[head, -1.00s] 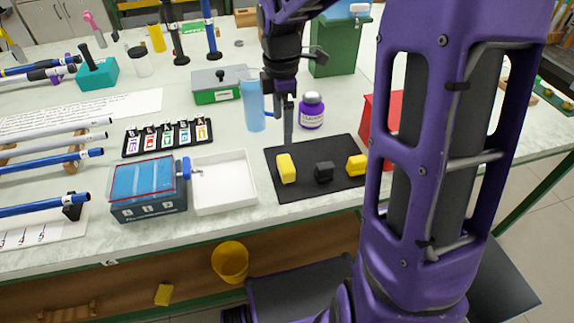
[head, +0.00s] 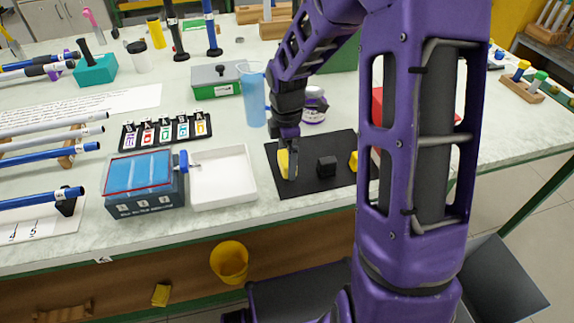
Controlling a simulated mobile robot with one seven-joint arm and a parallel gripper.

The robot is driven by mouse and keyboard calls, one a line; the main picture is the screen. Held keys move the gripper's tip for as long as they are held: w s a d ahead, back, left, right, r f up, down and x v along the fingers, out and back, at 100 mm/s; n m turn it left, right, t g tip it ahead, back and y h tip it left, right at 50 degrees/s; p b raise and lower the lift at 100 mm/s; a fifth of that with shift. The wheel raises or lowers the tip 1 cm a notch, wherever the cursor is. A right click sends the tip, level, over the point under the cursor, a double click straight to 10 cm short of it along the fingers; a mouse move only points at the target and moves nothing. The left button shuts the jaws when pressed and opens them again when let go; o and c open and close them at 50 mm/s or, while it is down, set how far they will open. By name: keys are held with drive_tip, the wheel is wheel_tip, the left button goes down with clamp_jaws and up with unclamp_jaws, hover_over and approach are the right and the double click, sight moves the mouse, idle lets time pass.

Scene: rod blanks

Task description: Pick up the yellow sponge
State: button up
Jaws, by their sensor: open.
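A yellow block (head: 282,163), which looks like a sponge, stands at the left of a black mat (head: 310,186) near the table's front edge. My gripper (head: 290,168) is open and low over this block; its fingers hide part of the block. I cannot tell whether they touch it or straddle it. A second yellow block (head: 353,161) is at the mat's right side, partly hidden by my arm. Another yellow block (head: 161,295) lies on the lower shelf.
A black block (head: 326,166) stands on the mat between the yellow ones. Left of the mat are a white tray (head: 222,193) and a blue-topped box (head: 146,204). A blue pitcher (head: 254,100) and a purple-labelled jar (head: 315,105) stand behind. A yellow bucket (head: 230,262) sits below.

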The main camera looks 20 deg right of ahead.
drive_tip(key=c, duration=1.1)
wheel_tip(320, 180, up, 10)
drive_tip(key=shift+f+p, duration=0.1)
drive_tip(key=shift+p, duration=1.15)
drive_tip(key=o, duration=0.7)
drive_tip(key=shift+c, duration=0.2)
drive_tip(key=c, duration=0.5)
